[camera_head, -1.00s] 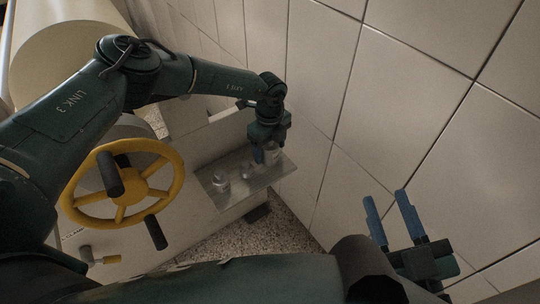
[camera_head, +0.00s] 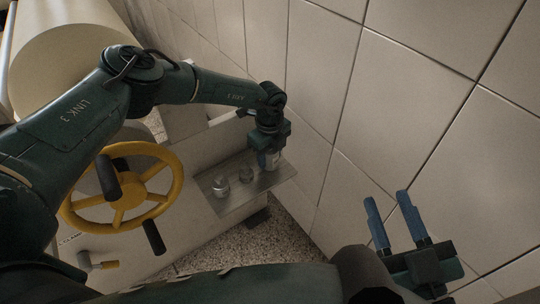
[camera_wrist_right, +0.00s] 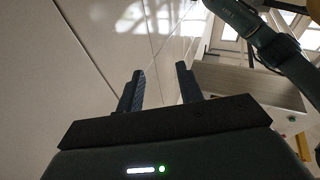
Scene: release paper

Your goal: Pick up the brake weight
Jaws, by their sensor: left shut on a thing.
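A small metal shelf (camera_head: 236,205) carries small grey metal weights. One weight (camera_head: 220,187) stands toward its left end and another (camera_head: 246,175) near its middle. My left gripper (camera_head: 269,161) points down at the shelf's right end. It is shut on a brake weight (camera_head: 273,162), which is mostly hidden by the fingers; I cannot tell whether it touches the shelf. My right gripper (camera_head: 388,200) is open and empty, away from the shelf, near the tiled wall; its spread fingers also show in the right wrist view (camera_wrist_right: 160,75).
A yellow handwheel (camera_head: 120,220) with dark handles is on the machine left of the shelf. A large pale roll (camera_head: 60,65) lies behind my left arm. The tiled wall (camera_head: 420,100) closes off the right side. Speckled floor (camera_head: 265,240) shows below the shelf.

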